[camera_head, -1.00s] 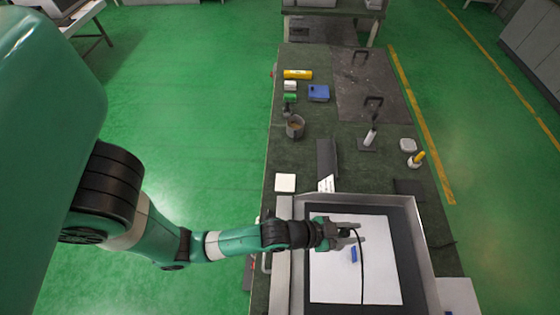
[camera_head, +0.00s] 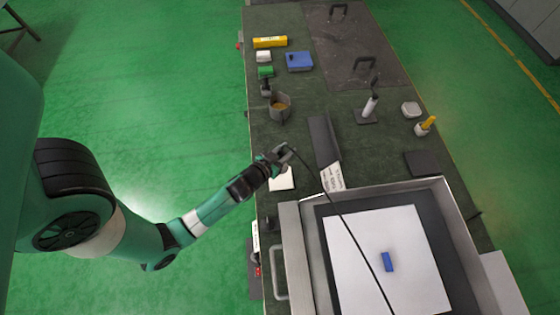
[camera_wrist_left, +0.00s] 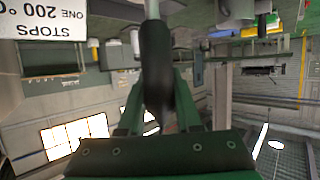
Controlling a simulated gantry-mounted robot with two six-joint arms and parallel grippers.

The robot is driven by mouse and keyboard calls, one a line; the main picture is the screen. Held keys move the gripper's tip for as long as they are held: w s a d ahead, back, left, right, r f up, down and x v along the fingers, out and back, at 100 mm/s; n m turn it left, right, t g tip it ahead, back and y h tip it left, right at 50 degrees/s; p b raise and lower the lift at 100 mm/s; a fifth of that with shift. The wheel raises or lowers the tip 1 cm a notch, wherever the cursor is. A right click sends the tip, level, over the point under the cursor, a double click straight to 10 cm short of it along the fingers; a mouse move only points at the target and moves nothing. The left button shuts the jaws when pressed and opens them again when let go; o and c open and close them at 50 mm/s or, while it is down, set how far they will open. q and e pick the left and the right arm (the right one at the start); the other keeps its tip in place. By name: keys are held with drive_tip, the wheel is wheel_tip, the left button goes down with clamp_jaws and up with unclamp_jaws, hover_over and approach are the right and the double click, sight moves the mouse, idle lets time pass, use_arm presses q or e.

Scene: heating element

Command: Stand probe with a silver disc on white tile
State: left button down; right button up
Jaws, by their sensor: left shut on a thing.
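My left gripper (camera_head: 280,158) is shut on the probe and is over the far part of the white tile (camera_head: 281,182). In the left wrist view the probe's black handle (camera_wrist_left: 155,62) is between the fingers, with a silver shaft (camera_wrist_left: 152,10) running out at the top edge. The silver disc is out of sight, so I cannot tell whether it touches the tile. The probe's black cable (camera_head: 345,222) trails down to the right across the metal tray. My right gripper is not in view.
The metal tray (camera_head: 292,250) holds a white sheet (camera_head: 410,255) and a small blue block (camera_head: 387,262).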

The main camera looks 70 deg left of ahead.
use_arm(q)
wheel_tip(320, 180, down, 10)
drive_tip(key=b, duration=0.7)
drive_tip(key=shift+a+f, duration=0.1)
drive_tip(key=c, duration=0.6)
unclamp_jaws()
